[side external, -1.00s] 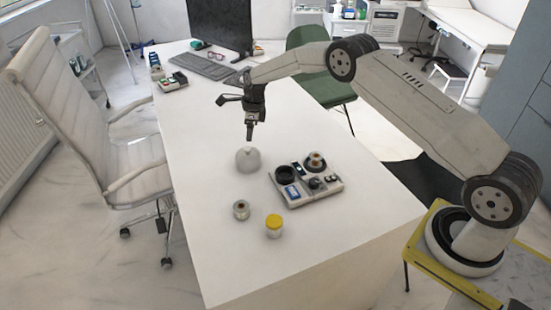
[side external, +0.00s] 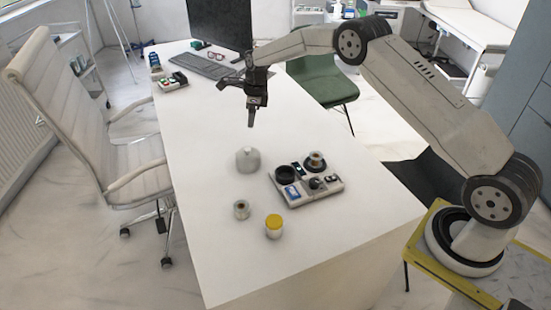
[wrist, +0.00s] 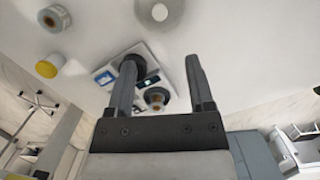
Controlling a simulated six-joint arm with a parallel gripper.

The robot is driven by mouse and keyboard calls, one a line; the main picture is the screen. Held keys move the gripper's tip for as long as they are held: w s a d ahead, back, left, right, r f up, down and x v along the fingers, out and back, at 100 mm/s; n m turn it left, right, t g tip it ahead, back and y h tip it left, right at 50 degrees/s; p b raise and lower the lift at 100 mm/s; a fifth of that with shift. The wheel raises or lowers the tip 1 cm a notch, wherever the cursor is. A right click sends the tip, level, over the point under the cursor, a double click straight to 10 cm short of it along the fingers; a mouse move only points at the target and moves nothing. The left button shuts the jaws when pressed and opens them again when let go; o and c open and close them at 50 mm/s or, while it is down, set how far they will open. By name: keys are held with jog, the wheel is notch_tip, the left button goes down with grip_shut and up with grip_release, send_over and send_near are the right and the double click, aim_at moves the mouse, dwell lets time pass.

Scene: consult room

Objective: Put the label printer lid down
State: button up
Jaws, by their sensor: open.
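I cannot make out a label printer or its lid for certain in either view. My gripper (side external: 251,122) hangs above the desk, fingers down, higher than a grey-white round pot with a small knob (side external: 247,160) and apart from it. In the wrist view my gripper (wrist: 161,62) has its two dark fingers spread, with nothing held between them. The pot (wrist: 160,12) shows at the top edge there. A light tray (side external: 318,196) holds a black ring (side external: 285,174), a roll (side external: 315,162) and small items; the left finger partly hides it in the wrist view.
A small roll (side external: 241,209) and a yellow-lidded jar (side external: 274,226) stand at the desk's near end. A monitor (side external: 220,22), keyboard (side external: 203,66) and another tray of items (side external: 173,82) are at the far end. The desk's middle left is clear.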

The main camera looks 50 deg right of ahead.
jog(key=s+a+r+n, duration=0.2)
jog(key=s+n, duration=0.7)
jog(key=s, duration=0.2)
jog(key=s+a+r+n+t, duration=0.1)
jog(key=s+a+r+n, duration=0.1)
jog(key=s+n, duration=0.7)
jog(key=s+a+r+n+h, duration=0.1)
jog(key=s+a+r+n, duration=0.1)
jog(key=s+n, duration=0.7)
jog(key=s, duration=0.5)
jog(key=shift+a+r, duration=0.2)
jog(key=shift+a, duration=0.15)
